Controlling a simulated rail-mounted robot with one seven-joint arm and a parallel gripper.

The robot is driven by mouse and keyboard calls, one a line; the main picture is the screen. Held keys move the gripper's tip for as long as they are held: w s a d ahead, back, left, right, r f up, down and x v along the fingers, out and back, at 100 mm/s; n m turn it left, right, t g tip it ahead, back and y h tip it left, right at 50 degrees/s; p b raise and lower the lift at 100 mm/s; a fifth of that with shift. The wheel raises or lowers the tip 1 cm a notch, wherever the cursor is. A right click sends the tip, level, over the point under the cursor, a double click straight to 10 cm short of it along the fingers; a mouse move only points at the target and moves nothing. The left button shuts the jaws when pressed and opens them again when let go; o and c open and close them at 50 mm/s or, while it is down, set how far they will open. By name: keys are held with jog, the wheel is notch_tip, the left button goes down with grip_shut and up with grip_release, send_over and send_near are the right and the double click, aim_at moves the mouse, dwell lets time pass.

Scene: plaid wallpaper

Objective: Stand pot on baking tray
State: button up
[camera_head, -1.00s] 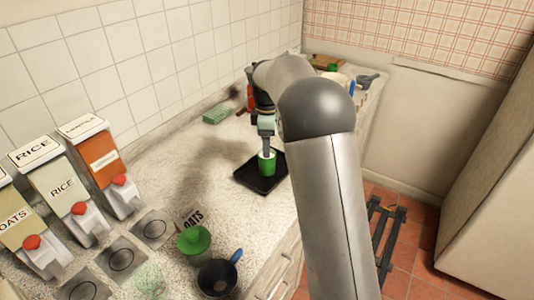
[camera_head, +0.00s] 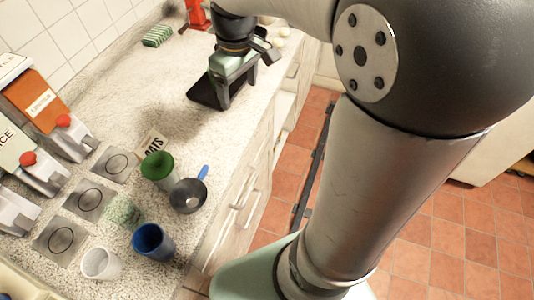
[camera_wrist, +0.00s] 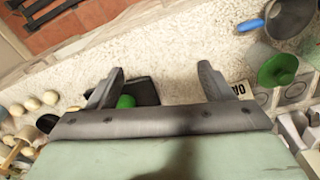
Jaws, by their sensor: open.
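The dark baking tray (camera_head: 203,97) lies flat on the speckled counter, partly hidden by my gripper (camera_head: 245,80). In the wrist view the tray (camera_wrist: 145,88) shows between and behind my fingers. A small green pot-like cylinder (camera_wrist: 125,101) shows at the tray beside my left-hand finger, mostly hidden; whether it stands upright is unclear here. The head view hides it behind my gripper. My gripper also shows in the wrist view (camera_wrist: 160,70), with its fingers wide apart and nothing between the tips. A dark saucepan (camera_head: 188,197) with a blue handle stands nearer on the counter.
A green-topped vessel (camera_head: 158,166), a blue cup (camera_head: 152,242) and a white cup (camera_head: 100,264) stand near the saucepan. An OATS card (camera_head: 152,143) and the dispensers (camera_head: 45,115) are at left. A green sponge (camera_head: 158,36) lies farther back. Counter between card and tray is clear.

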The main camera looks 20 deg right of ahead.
jog(key=s+f+m, duration=0.3)
jog(key=s, duration=0.5)
jog(key=s+f+m, duration=0.2)
jog(key=s+f, duration=0.1)
jog(key=s, duration=0.5)
jog(key=shift+f+m, duration=0.3)
jog(key=shift+m, duration=0.1)
